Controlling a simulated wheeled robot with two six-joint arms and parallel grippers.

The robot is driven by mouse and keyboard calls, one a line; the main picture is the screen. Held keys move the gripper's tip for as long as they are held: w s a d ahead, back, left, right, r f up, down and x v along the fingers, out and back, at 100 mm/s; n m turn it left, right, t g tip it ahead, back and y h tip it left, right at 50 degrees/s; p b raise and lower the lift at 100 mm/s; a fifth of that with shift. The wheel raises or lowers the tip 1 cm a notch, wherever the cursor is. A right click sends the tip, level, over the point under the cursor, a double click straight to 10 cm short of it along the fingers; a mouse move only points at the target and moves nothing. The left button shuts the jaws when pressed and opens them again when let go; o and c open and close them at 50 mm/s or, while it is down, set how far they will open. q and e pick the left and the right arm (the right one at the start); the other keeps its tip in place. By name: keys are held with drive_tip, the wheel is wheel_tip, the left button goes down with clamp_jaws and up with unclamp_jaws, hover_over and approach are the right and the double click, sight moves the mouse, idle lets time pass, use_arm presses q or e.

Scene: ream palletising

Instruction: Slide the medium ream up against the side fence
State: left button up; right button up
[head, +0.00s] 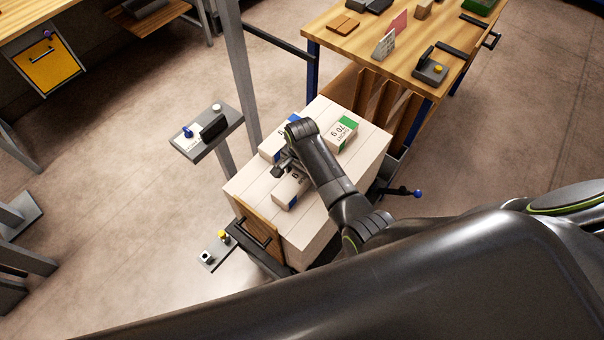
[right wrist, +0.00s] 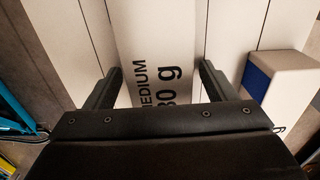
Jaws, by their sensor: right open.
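The medium ream (head: 288,191) lies on the pale top of the stack (head: 322,207), near its front left. It is white with a blue end, and its "MEDIUM 80 g" print shows in the right wrist view (right wrist: 158,45). My right gripper (head: 283,168) is over it, partly hidden by its own arm. In the right wrist view, the gripper's open fingers (right wrist: 160,85) stand on either side of the ream, with gaps visible. My left gripper is out of view.
A green-ended ream (head: 341,133) and another blue-ended ream (head: 270,148) lie farther back on the stack; a blue-ended ream (right wrist: 283,83) shows at the right of the wrist view. A grey post (head: 240,75) with a control box (head: 207,132) stands at left. A workbench (head: 400,50) is behind.

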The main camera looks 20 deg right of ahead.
drive_tip(key=shift+c, duration=0.5)
drive_tip(key=c, duration=1.2)
drive_tip(key=shift+p, duration=0.35)
drive_tip(key=shift+r+p, duration=0.1)
drive_tip(key=shift+p, duration=0.25)
